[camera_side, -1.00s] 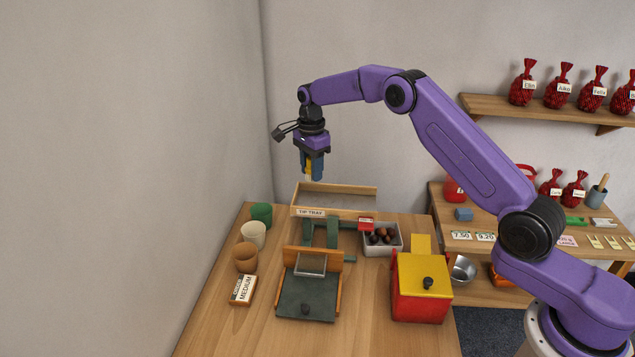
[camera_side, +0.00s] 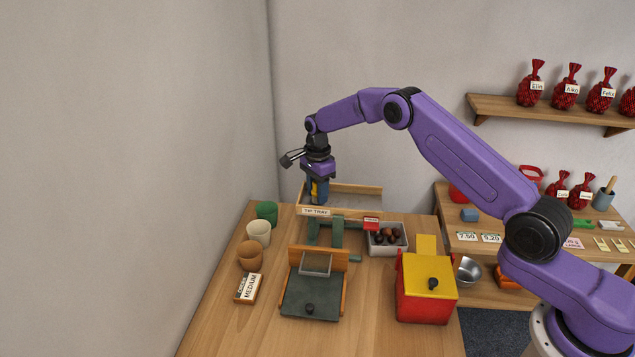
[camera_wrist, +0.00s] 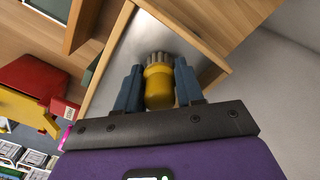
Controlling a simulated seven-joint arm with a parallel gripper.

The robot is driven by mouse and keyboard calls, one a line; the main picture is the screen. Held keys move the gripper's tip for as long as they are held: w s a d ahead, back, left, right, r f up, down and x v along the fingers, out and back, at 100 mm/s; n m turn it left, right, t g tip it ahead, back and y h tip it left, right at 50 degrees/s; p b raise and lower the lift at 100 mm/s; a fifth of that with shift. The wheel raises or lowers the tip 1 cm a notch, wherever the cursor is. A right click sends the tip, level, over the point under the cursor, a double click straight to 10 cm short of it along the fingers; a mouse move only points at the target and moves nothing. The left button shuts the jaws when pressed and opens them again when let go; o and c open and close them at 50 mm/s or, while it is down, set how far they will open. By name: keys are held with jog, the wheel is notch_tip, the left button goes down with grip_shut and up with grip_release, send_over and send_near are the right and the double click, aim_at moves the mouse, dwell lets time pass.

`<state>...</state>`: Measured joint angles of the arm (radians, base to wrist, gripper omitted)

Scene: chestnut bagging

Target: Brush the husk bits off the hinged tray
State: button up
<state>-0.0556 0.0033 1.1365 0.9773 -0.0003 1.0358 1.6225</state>
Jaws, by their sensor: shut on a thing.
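The hinged tray, labelled "TIP TRAY" (camera_side: 366,187), has wooden walls and stands on a green frame at the back of the table. Its grey floor and wooden wall (camera_wrist: 188,42) also show in the wrist view. My gripper (camera_side: 319,196) is down at the tray's left part, behind its front wall. In the wrist view my gripper (camera_wrist: 158,84) is shut on a brush (camera_wrist: 159,90) with a yellow handle and pale bristles. The bristles point at the tray floor; I cannot tell whether they touch it. No husk bits can be made out.
A grey bin of chestnuts (camera_side: 387,250) with a red tag stands right of the tray frame. A red box with a yellow lid (camera_side: 427,285) is at front right. A green board with wooden sides (camera_side: 311,295) is in front. Several cups (camera_side: 258,233) line the left edge.

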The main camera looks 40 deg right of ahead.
aim_at(346, 204)
jog(key=shift+s+d+f, duration=0.15)
jog(key=shift+s+d, duration=2.6)
jog(key=shift+s, duration=0.05)
jog(key=shift+w+a, duration=2.75)
jog(key=shift+a, duration=0.05)
jog(key=shift+r, duration=4)
jog(key=shift+f, duration=0.1)
jog(key=shift+f, duration=3.6)
jog(key=shift+s+d+f, duration=0.1)
jog(key=shift+d+f, duration=0.1)
jog(key=shift+f, duration=0.1)
jog(key=shift+s+d, duration=2.7)
jog(key=shift+w+a, duration=2.9)
jog(key=shift+a, duration=0.05)
jog(key=shift+r, duration=4)
